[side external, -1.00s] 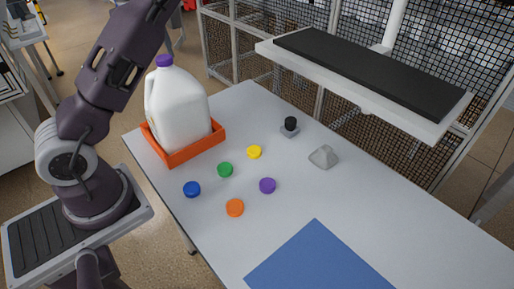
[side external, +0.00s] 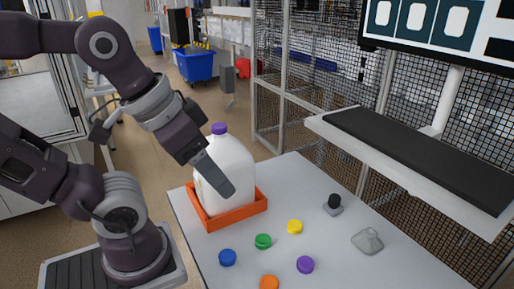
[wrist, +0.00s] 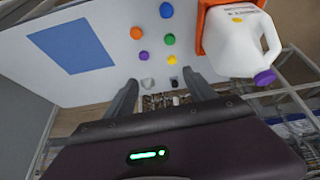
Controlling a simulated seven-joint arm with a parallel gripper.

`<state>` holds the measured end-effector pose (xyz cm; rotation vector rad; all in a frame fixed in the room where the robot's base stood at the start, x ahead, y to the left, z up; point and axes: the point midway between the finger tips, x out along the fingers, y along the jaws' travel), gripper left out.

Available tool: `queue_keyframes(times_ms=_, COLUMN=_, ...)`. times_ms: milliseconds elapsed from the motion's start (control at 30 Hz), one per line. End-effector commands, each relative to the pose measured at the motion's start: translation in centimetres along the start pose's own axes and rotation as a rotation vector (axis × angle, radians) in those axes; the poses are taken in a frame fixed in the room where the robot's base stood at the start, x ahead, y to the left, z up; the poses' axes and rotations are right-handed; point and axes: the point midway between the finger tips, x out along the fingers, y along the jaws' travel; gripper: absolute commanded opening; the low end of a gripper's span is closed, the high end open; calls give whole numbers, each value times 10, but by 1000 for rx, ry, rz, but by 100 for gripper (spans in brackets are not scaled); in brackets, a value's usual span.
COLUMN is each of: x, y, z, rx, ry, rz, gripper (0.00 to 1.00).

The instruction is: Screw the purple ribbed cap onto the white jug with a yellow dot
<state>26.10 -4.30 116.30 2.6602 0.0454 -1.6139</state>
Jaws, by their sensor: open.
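The white jug (side external: 228,165) stands upright in an orange tray (side external: 238,213). A purple cap (side external: 219,128) sits on its neck. The wrist view shows the jug (wrist: 235,45) with its handle, a label, and a small yellow dot (wrist: 237,20); its purple cap (wrist: 265,77) is at the lower right. A second, loose purple cap (side external: 305,264) lies on the table and also shows in the wrist view (wrist: 144,56). Ribbing is too small to tell. My gripper (wrist: 161,82) is open with nothing between its fingers. In the side view its finger (side external: 215,175) overlaps the jug's front; contact cannot be told.
Loose blue (side external: 227,257), green (side external: 263,241), yellow (side external: 295,226) and orange (side external: 269,283) caps lie around the table. A black-knobbed block (side external: 333,204) and a grey clear-looking piece (side external: 367,241) stand to the right. A raised black-topped shelf (side external: 420,150) overhangs the back right. A blue mat (wrist: 72,46) lies flat.

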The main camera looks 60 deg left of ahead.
Motion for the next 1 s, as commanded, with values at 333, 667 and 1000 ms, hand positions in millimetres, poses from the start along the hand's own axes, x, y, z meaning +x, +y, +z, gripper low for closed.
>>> queue_keyframes(times_ms=333, x=6, y=-172, z=-122, rx=-1278, ry=-300, rz=-286, gripper=64)
queue_keyframes(times_ms=667, x=32, y=-228, z=-113, rx=-1593, ry=-355, rz=-386, gripper=64)
queue_keyframes(times_ms=1000, x=74, y=-228, z=-93, rx=-1587, ry=-351, rz=-384, gripper=64)
